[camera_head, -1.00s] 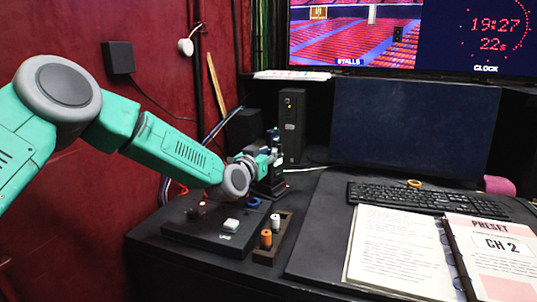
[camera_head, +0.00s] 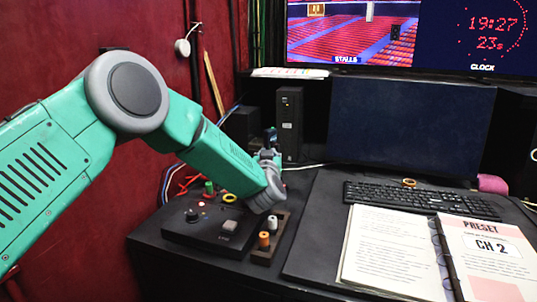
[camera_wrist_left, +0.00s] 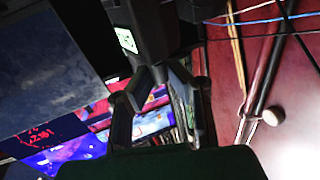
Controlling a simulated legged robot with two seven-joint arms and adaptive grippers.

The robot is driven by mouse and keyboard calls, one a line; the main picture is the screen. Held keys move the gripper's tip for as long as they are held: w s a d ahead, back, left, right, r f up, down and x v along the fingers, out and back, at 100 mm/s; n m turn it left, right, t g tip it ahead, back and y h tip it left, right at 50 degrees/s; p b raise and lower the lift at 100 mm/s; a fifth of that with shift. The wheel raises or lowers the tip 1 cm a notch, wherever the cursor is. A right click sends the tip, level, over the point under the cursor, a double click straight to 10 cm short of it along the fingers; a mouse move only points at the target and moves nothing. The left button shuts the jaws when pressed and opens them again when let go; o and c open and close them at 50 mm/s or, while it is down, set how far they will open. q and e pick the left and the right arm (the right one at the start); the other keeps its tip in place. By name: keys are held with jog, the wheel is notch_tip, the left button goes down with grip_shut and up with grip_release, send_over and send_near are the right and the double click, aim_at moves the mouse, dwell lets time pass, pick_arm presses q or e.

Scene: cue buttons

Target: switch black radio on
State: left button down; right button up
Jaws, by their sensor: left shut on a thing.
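The black radio (camera_head: 270,135) stands upright at the back of the desk, left of the monitor, with its top showing above my left gripper. My left gripper (camera_head: 267,155) is shut on it. My right gripper is not in view.
A black control box (camera_head: 205,228) with a knob and pale button lies below my forearm. A small tray (camera_head: 261,256) holds orange and white spools. A black tower (camera_head: 289,125), monitor (camera_head: 410,125), keyboard (camera_head: 430,197) and open binder (camera_head: 390,250) stand around. Loose cables lie behind.

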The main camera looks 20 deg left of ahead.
pick_arm(q)
jog(key=c, duration=1.5)
grip_release()
jog(key=shift+c, duration=0.2)
jog(key=v, duration=0.7)
jog(key=shift+s, duration=0.2)
